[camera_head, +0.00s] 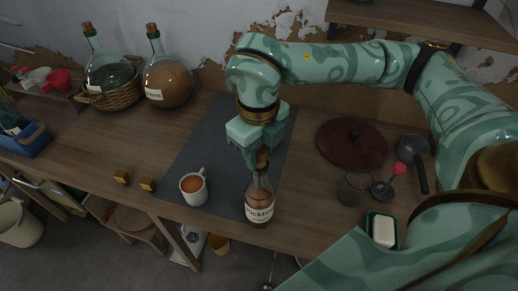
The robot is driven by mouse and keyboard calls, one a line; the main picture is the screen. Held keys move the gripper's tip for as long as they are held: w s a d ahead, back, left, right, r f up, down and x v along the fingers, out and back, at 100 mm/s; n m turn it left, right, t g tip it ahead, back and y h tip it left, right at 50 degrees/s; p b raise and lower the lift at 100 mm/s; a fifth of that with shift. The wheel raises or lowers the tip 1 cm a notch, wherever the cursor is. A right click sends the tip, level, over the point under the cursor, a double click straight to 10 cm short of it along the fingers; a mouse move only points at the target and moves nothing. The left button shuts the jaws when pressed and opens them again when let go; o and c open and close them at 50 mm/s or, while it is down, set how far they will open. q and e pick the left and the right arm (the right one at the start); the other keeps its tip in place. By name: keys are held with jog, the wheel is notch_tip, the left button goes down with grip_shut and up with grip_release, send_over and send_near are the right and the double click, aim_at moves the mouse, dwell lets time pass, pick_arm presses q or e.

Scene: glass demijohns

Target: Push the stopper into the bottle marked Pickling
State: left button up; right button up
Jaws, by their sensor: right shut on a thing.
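The bottle marked Pickling (259,204) stands upright near the front edge of the dark mat (200,142), with brown content behind its white label. My right gripper (260,152) points down just above the bottle's neck and is shut on the brown stopper (262,160). The stopper is in line with the mouth of the bottle. I cannot tell how far it sits inside the neck, as the fingers partly hide it. My left gripper is not in view.
A mug (194,188) stands left of the bottle. Two stoppered demijohns, one in a basket (115,95) and one brown (168,83), stand at the back left. A dark red lid (351,144), a small pan (412,150) and a soap dish (382,229) are on the right.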

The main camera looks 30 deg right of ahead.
aim_at(258, 150)
jog(key=shift+f, duration=0.3)
jog(key=o, duration=1)
jog(key=shift+r, duration=0.1)
notch_tip(258, 150, up, 16)
jog(key=shift+a+r+p, duration=0.15)
jog(key=shift+r+p, duration=0.05)
jog(key=shift+p, duration=0.5)
